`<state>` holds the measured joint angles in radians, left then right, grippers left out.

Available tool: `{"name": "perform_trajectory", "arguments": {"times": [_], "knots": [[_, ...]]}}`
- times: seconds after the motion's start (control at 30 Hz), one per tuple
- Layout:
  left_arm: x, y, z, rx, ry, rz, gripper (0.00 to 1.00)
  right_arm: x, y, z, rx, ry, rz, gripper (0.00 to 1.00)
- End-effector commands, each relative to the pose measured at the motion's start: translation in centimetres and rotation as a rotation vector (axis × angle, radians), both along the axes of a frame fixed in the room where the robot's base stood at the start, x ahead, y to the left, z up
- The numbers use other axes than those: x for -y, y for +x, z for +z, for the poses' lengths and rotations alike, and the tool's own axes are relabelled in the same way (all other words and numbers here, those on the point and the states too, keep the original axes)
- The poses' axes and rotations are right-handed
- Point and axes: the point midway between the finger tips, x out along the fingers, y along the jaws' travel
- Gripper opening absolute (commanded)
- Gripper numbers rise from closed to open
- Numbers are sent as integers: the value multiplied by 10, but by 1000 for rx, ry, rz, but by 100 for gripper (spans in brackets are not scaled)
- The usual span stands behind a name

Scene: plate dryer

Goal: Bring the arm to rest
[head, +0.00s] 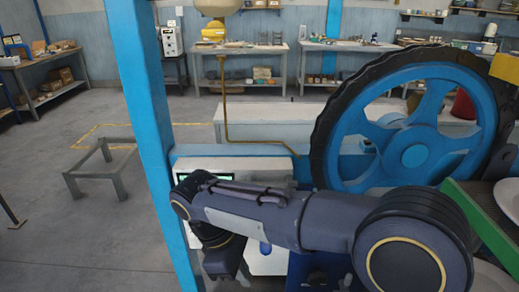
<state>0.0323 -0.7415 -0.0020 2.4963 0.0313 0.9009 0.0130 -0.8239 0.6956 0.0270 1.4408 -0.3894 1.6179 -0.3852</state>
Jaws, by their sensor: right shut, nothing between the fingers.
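My right arm (265,215) comes in from the lower right and reaches left across the front of the machine. Its wrist bends down at the left end, and my right gripper (225,266) points downward there, in front of the white machine box. The gripper is dark and small in the picture; it is shut and I see nothing held in it. My left gripper is not in view. White plates (509,200) show in part at the right edge, beside a green-edged surface (478,222).
A large blue wheel with a black rim (415,155) stands behind my arm. A blue post (143,110) rises left of the gripper. A white box with a display (235,165) is close behind the wrist. Open floor (85,240) and a low metal frame (103,168) lie to the left.

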Motion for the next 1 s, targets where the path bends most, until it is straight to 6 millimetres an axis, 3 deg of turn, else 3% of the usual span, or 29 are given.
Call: {"name": "perform_trajectory", "arguments": {"times": [0.27, 0.47, 0.7, 0.83, 1.0], "knots": [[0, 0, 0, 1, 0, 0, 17, 53, 1, 17, 29, 134, -180, 0], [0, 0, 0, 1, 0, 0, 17, 112, -11, 28, 75, 284, -405, 0], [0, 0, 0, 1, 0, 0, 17, 194, -58, 28, 205, 544, -850, 0], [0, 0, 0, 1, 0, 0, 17, 220, -88, 18, 298, 672, -1096, 0], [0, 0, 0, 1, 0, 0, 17, 235, -117, 3, 410, 793, -1343, 0]]}}
